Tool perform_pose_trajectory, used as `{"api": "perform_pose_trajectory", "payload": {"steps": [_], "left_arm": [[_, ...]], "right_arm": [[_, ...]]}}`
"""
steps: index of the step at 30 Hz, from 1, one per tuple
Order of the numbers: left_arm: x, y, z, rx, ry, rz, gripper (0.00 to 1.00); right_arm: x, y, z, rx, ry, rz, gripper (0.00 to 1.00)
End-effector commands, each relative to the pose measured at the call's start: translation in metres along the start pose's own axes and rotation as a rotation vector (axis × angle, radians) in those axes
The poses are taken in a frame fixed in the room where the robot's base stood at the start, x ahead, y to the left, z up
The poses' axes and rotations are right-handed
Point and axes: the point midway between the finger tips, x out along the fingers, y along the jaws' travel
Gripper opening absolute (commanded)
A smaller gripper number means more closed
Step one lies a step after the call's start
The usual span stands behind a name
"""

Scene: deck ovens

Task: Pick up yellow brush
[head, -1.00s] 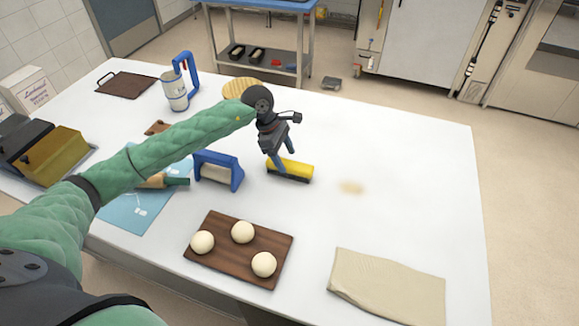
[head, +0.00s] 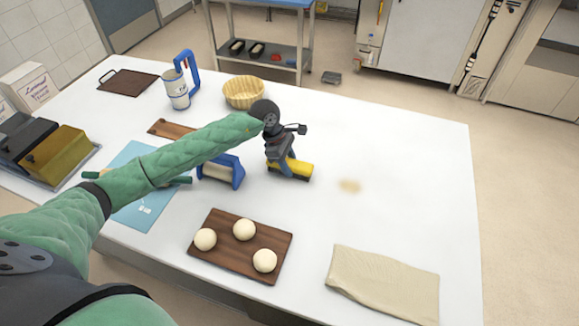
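The yellow brush (head: 301,171) lies on the white table, right of the blue-handled scraper. In the head view my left gripper (head: 282,165) is down at the left part of the brush, with its fingers pointing downward. The gripper covers that part of the brush. The fingertips are small and partly hidden, so I cannot tell whether they are closed on it. My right gripper is not in view.
A blue-framed scraper (head: 233,172) stands just left of the brush. A wooden board (head: 221,261) with three dough balls is in front, and a folded cloth (head: 385,284) lies front right. A wicker basket (head: 244,93) is behind.

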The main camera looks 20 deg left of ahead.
Motion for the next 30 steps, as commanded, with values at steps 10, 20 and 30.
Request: {"api": "perform_pose_trajectory", "payload": {"steps": [10, 20, 30], "left_arm": [[-0.001, 0.0, 0.0, 0.0, 0.0, 0.001, 0.15], [-0.038, 0.001, 0.015, 0.002, 0.001, 0.004, 0.15], [-0.05, -0.013, 0.096, 0.005, -0.001, 0.002, 0.15]], "right_arm": [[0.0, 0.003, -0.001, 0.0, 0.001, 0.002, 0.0], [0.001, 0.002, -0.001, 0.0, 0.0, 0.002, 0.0], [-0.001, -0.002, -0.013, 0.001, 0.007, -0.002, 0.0]]}}
